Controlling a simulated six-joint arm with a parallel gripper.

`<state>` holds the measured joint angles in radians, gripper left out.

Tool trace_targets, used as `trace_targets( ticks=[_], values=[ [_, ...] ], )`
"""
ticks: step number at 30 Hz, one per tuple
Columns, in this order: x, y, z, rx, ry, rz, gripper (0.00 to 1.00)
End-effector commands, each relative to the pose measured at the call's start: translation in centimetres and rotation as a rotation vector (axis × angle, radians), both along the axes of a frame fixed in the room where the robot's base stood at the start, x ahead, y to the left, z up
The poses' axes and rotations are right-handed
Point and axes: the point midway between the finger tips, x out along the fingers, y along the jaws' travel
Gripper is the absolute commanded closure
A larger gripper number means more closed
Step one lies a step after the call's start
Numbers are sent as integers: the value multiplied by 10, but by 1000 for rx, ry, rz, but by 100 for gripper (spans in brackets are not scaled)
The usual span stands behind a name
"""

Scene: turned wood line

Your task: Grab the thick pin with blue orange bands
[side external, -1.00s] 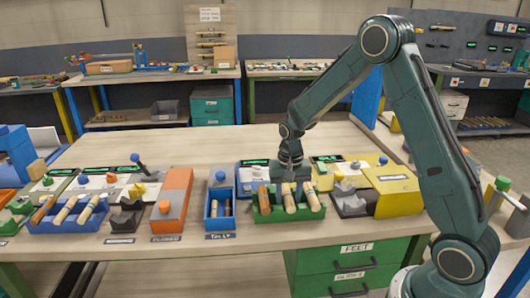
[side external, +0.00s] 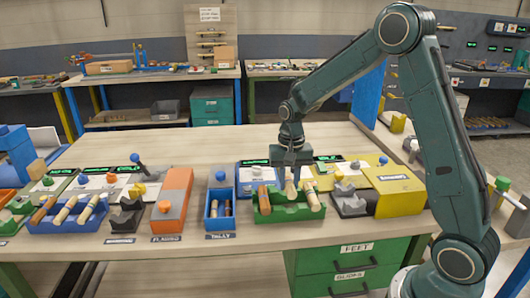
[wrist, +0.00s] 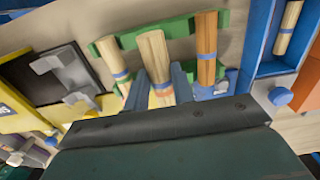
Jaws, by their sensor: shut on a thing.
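My gripper (side external: 291,168) is shut on the thick middle pin (side external: 291,191), a pale wooden pin above the green rack (side external: 262,216). In the wrist view this pin (wrist: 154,62) stands between the two fingers of my gripper (wrist: 158,85), with coloured bands, blue and orange-like, near the fingers. A pale pin with a blue band (wrist: 113,60) lies to its left in the rack, and a browner pin with a blue band (wrist: 206,50) to its right. Whether the held pin's lower end is clear of the rack is hard to tell.
A blue tray (side external: 221,226) with pins stands left of the green rack, beside an orange box (side external: 175,196). A grey cradle (side external: 348,203) and a yellow box (side external: 396,194) are to the right. Bare table lies behind the row.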

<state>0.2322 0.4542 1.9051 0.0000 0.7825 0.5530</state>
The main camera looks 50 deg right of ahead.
Motion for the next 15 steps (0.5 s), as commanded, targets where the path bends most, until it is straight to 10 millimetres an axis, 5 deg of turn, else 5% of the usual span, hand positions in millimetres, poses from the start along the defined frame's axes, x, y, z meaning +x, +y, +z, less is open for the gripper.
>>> trace_targets(
  ticks=[15],
  values=[
    [1,0,111,-1,-4,0,98]
  ],
)
